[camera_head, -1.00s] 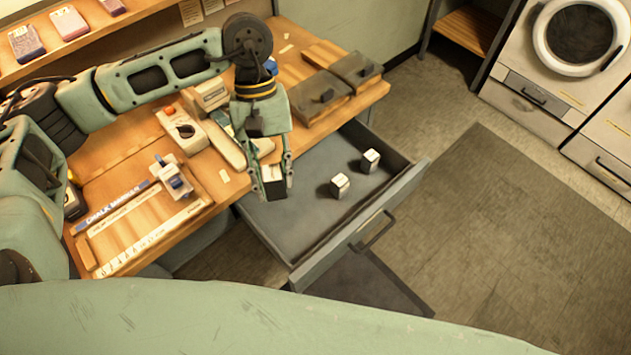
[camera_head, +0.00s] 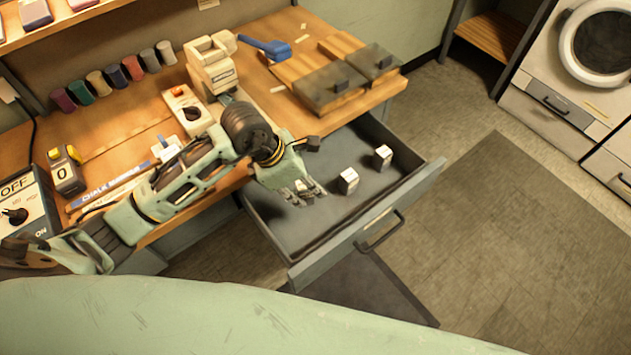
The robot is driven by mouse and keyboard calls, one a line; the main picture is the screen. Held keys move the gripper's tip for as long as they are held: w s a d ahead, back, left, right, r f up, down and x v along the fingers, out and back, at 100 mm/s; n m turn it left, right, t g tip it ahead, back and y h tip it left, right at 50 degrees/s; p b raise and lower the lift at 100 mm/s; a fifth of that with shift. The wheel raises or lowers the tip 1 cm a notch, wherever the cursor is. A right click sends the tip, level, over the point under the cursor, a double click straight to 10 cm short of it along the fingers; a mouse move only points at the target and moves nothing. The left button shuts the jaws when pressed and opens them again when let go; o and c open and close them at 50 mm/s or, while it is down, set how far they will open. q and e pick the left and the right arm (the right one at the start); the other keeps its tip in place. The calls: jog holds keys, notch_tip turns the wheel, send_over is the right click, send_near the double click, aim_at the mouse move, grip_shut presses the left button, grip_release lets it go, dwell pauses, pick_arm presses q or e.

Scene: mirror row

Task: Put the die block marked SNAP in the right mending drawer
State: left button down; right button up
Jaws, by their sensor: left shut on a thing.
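My left gripper (camera_head: 308,190) reaches over the open grey drawer (camera_head: 415,195) below the right part of the bench. It is shut on a small pale block (camera_head: 301,186), mostly hidden by the fingers; no marking on it is readable. Two small white-and-dark blocks, a nearer one (camera_head: 348,180) and a farther one (camera_head: 382,157), stand on the drawer floor right of the gripper, apart from each other. Their markings are too small to read. My right gripper is not in view.
The wooden bench (camera_head: 112,165) carries a beige device (camera_head: 211,66), a blue-handled tool (camera_head: 265,46), dark lidded boxes (camera_head: 328,87) and several thread spools (camera_head: 132,68). The drawer front has a dark handle (camera_head: 378,230). The drawer's near left floor is clear. Washing machines (camera_head: 590,50) stand far right.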

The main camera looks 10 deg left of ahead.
pick_arm(q)
notch_tip(320, 180, down, 10)
jog(key=shift+a+r+p, duration=0.1)
jog(key=shift+p, duration=0.3)
jog(key=c, duration=1.3)
grip_release()
jog(key=shift+r, duration=0.1)
jog(key=v, duration=1.1)
jog(key=shift+r+b, duration=0.3)
jog(key=shift+r, duration=0.1)
jog(key=shift+s, duration=0.1)
